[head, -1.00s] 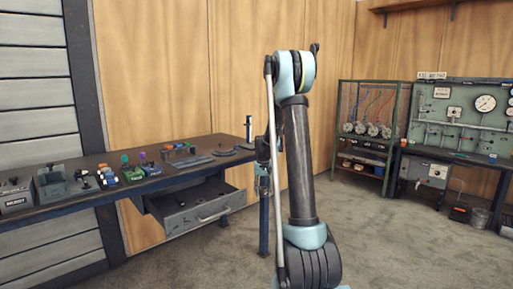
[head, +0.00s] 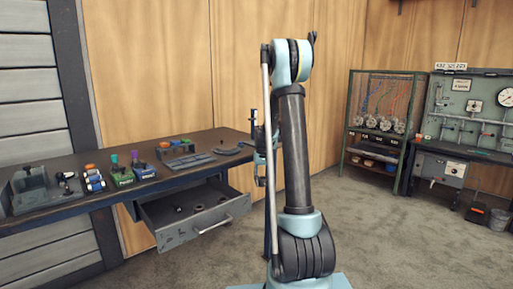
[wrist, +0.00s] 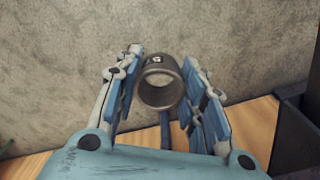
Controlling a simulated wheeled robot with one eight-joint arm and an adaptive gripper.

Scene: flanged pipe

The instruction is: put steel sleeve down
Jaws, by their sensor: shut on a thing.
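The steel sleeve (wrist: 160,64) is a short dark metal ring with an open bore. It shows in the wrist view between the two blue-padded fingers of my gripper (wrist: 160,78), which is shut on it. The sleeve is held up with carpet and wood behind it, and I see through its bore. In the head view my gripper (head: 261,180) hangs near the right end of the workbench, partly behind my arm. The sleeve cannot be made out there.
The dark workbench (head: 45,205) carries several tools and coloured parts. Its open drawer (head: 185,229) holds a few small dark parts and juts out below the top. A green-framed rack (head: 347,130) and a gauge panel bench (head: 433,165) stand at the right. Carpet (head: 400,250) is clear between.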

